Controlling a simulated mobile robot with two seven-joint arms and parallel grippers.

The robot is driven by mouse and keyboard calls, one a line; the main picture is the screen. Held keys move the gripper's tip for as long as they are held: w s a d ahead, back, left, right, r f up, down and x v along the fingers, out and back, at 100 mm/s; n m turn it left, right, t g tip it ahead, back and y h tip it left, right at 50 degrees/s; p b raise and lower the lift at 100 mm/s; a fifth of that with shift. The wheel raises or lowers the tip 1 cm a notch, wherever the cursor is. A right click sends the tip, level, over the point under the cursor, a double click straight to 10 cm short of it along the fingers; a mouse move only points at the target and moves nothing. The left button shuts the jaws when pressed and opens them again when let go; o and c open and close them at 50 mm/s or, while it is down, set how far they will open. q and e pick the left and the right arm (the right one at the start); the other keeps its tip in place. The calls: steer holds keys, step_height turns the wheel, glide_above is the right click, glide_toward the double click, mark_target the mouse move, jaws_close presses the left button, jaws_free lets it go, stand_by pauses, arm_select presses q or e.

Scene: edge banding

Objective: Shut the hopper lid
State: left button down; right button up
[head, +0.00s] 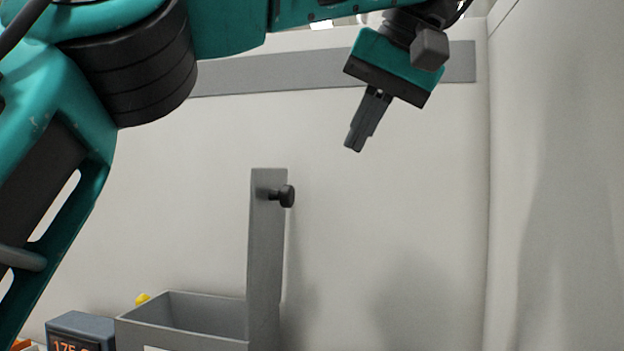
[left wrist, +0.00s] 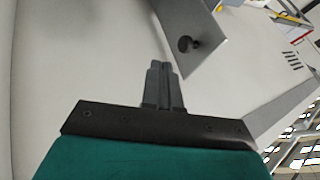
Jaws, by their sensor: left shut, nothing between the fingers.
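The grey hopper (head: 185,322) stands at the bottom of the head view with its top open. Its grey lid (head: 264,250) stands upright at the hopper's right side, with a black knob (head: 287,196) near its upper end, facing right. My left gripper (head: 354,148) is shut and empty, above and to the right of the knob, pointing down. In the left wrist view, the lid (left wrist: 205,52) and its knob (left wrist: 187,44) lie beyond the shut fingertips (left wrist: 160,66), apart from them. My right gripper is not in view.
A display box with orange digits (head: 75,328) stands left of the hopper, and a yellow thing (head: 142,299) shows behind it. A grey strip (head: 290,75) runs along the back wall. The space right of the lid looks clear up to the side wall.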

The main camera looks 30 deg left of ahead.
arm_select(q)
steer(key=w+a+f, duration=0.1)
steer(key=a+f, duration=0.5)
steer(key=a, duration=0.2)
steer(key=shift+w+a+f, duration=0.2)
steer(key=shift+w, duration=0.05)
